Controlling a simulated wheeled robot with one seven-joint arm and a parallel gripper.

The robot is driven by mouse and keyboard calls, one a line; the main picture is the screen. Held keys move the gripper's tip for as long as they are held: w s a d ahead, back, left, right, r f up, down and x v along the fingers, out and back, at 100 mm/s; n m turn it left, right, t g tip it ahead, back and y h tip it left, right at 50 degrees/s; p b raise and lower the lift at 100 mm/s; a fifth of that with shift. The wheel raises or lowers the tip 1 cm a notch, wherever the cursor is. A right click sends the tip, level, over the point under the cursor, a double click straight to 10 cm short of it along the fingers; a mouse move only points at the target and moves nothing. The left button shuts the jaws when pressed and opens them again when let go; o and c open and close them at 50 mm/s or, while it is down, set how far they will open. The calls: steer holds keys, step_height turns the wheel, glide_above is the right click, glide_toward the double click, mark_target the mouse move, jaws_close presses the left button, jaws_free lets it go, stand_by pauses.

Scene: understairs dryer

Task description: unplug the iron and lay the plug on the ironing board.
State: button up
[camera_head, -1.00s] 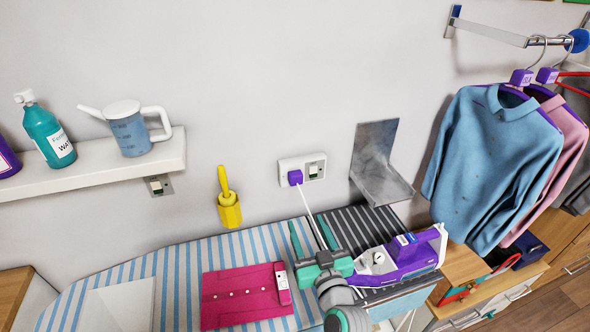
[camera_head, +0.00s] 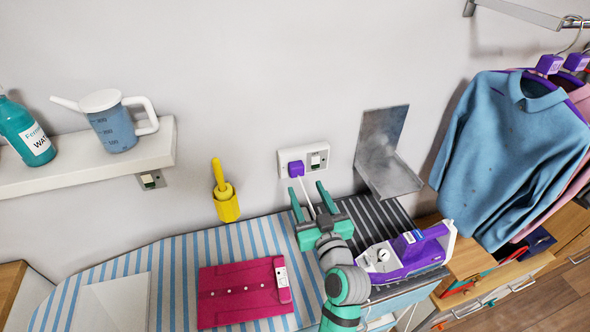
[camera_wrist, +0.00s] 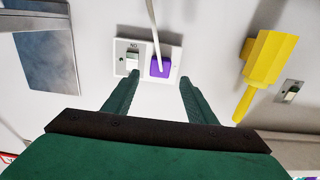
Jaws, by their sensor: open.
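The purple plug (camera_head: 296,168) sits in the left part of the white wall socket (camera_head: 318,159), with its white cord hanging down. In the wrist view the plug (camera_wrist: 160,67) lies ahead, between the lines of my open fingers, with the cord crossing the picture above it. My gripper (camera_head: 308,200) is open and empty, just below and in front of the plug, not touching it. The purple and white iron (camera_head: 405,254) stands on the dark striped rest at the right end of the blue-striped ironing board (camera_head: 180,262).
A metal bracket (camera_head: 385,160) juts from the wall right of the socket. A yellow holder (camera_head: 226,203) hangs to its left. Blue clothing (camera_head: 515,150) hangs at right.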

mark_target(298, 173)
steer(key=shift+x, duration=3.9)
jaws_close()
steer(key=v, duration=0.6)
